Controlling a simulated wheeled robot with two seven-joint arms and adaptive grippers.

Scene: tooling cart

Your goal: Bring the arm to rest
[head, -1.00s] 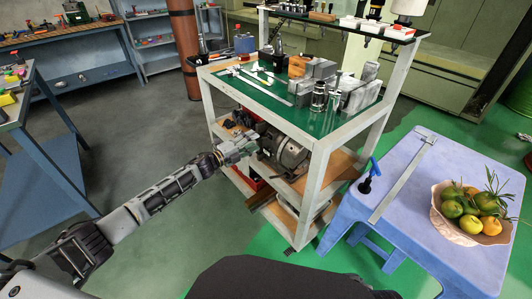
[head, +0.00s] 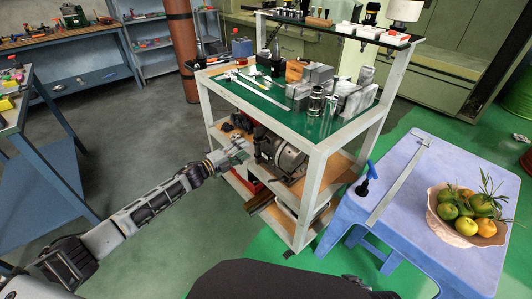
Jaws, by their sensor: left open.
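My left arm (head: 150,205) reaches in from the lower left of the head view. Its gripper (head: 238,148) is open and appears empty. It shows in front of the left side of the tooling cart (head: 316,195), at about the height of the middle shelf. A grey motor-like machine (head: 279,155) on that shelf is just right of the fingertips; a small gap shows between them. My right gripper is not in view.
The cart's green top (head: 262,101) holds calipers, blocks and metal cylinders. A blue table (head: 410,231) at right bears a fruit bowl (head: 440,222), a long metal tool (head: 398,183) and a blue-handled tool (head: 366,182). A workbench (head: 42,170) stands at left. Floor between is clear.

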